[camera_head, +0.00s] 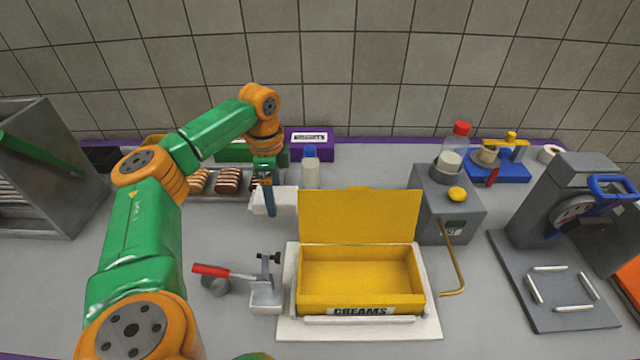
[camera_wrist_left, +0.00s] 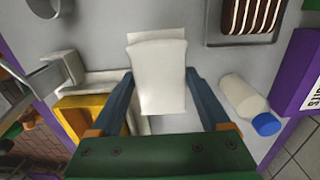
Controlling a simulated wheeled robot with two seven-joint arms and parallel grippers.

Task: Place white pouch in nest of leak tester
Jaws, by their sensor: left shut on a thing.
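The white pouch (camera_head: 284,201) is between the fingers of my left gripper (camera_head: 268,200), behind the yellow box's left side. In the left wrist view, the pouch (camera_wrist_left: 160,62) lies lengthwise between the two blue fingers of the gripper (camera_wrist_left: 160,78), which is shut on it. What looks like the leak tester (camera_head: 547,222) stands at the right, a grey machine with a round dial and blue handle. Several white bars mark out a nest (camera_head: 562,287) on its dark base plate; the nest looks empty. The gripper is far left of it. My right gripper is not in view.
An open yellow creams box (camera_head: 360,272) on a white board, a grey device with a brass lever (camera_head: 447,212) and a blue-capped bottle (camera_head: 310,170) stand nearby. A red-handled tool (camera_head: 212,271) lies front left. Bare counter lies between the brass lever and the base plate.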

